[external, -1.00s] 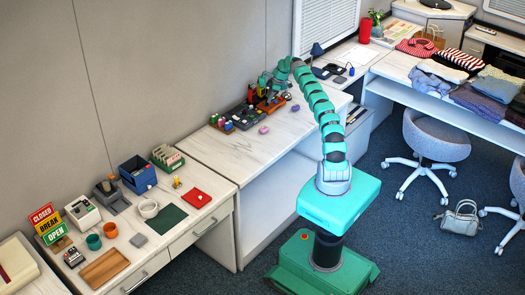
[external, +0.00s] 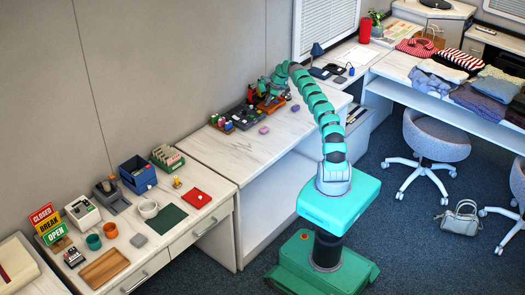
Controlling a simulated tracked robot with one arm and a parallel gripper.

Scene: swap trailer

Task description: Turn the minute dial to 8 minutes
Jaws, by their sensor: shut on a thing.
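My gripper (external: 267,96) is at the back of the middle white counter, beside the wall. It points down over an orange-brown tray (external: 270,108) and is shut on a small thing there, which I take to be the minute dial. The dial itself is hidden by the gripper and too small to make out. Its markings and setting cannot be read in this view.
A dark tray with small coloured items (external: 243,117) stands just left of the orange-brown tray. The counter's front is mostly clear. A blue lamp (external: 317,50) stands farther right.

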